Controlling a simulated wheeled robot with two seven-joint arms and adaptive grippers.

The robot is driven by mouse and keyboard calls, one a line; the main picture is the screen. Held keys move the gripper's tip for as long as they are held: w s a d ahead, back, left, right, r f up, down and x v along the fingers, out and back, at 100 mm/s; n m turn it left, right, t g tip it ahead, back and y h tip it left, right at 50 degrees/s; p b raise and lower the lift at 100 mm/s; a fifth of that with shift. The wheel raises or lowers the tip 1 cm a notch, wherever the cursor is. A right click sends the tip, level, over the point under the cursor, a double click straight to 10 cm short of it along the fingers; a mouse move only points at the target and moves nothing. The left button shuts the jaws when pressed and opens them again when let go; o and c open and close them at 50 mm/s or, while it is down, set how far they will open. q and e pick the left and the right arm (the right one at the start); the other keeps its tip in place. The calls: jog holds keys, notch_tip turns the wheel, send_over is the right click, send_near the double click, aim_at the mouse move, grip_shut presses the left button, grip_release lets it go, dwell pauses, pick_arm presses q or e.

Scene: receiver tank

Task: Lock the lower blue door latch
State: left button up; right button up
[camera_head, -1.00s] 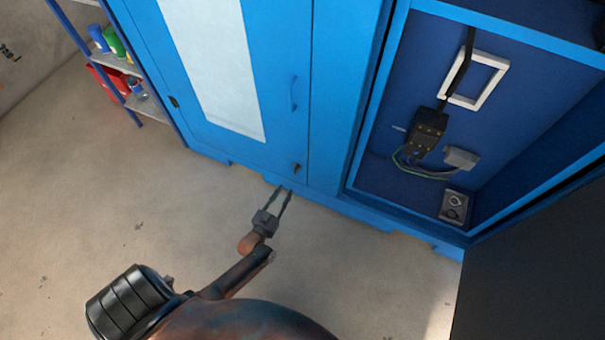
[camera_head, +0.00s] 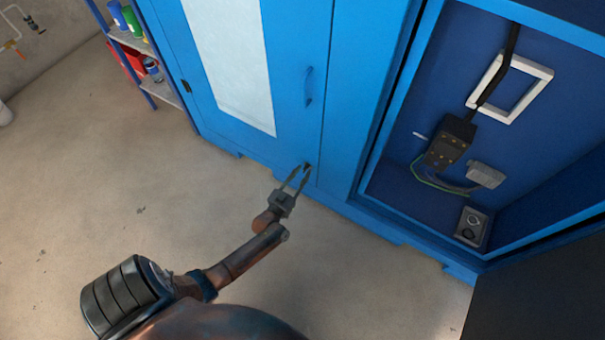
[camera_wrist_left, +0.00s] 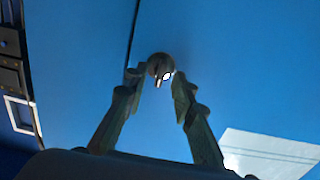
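The blue cabinet door (camera_head: 285,60) with a pale panel fills the upper middle of the head view and looks shut. Its lower latch (camera_head: 307,167), small and dark, sits near the door's bottom right corner. My left gripper (camera_head: 301,171) points at the latch, with its tips overlapping it in the head view. In the left wrist view the round latch (camera_wrist_left: 160,67) shows between the two fingertips of my left gripper (camera_wrist_left: 159,77). The fingers are apart; contact with the latch cannot be told. My right gripper is not in view.
A door handle (camera_head: 308,87) is above the latch. To the right an open blue compartment holds a black box (camera_head: 450,142), a white frame and cables. A shelf (camera_head: 160,92) with containers stands at the left. The floor (camera_head: 110,190) in front is clear.

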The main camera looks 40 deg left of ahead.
pick_arm(q)
grip_shut()
dwell(0.3)
